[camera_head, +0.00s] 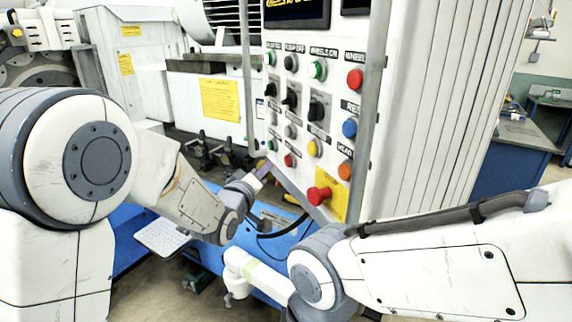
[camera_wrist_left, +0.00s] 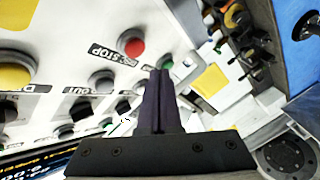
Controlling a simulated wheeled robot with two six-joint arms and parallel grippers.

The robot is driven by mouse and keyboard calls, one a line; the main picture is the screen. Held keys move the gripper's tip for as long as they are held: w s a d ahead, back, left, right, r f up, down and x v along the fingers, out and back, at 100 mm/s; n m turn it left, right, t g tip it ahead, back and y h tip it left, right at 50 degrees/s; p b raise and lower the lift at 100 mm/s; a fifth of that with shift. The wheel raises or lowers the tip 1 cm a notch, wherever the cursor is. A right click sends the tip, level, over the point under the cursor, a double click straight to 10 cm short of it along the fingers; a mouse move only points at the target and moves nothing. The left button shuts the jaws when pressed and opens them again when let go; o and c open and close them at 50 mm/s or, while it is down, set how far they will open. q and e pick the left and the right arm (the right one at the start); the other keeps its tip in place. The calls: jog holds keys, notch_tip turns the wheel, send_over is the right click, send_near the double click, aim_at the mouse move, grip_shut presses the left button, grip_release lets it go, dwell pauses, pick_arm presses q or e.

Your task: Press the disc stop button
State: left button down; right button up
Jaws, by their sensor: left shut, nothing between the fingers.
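The disc stop button is a round red button (camera_head: 290,160) low on the white control panel (camera_head: 338,40). In the left wrist view the red button (camera_wrist_left: 131,42) sits beside a label (camera_wrist_left: 92,52) whose readable part ends in "STOP". My left gripper (camera_head: 262,171) is in front of the panel's lower left part, to the left of and slightly below the red button. In the left wrist view its dark fingers (camera_wrist_left: 158,78) are together and empty, with their tips to the right of and below the red button. I cannot tell the exact gap to the panel.
A green button (camera_head: 272,145) and a yellow button (camera_head: 312,148) flank the red one. A red mushroom button (camera_head: 319,195) on a yellow plate is lower right. Vertical grey bars (camera_head: 370,110) edge the panel. The blue machine base (camera_head: 215,262) lies below.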

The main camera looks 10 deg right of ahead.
pick_arm(q)
jog(key=shift+s+a, duration=0.25)
jog(key=shift+a, duration=0.35)
jog(key=shift+s+a, duration=0.25)
jog(key=shift+a, duration=0.35)
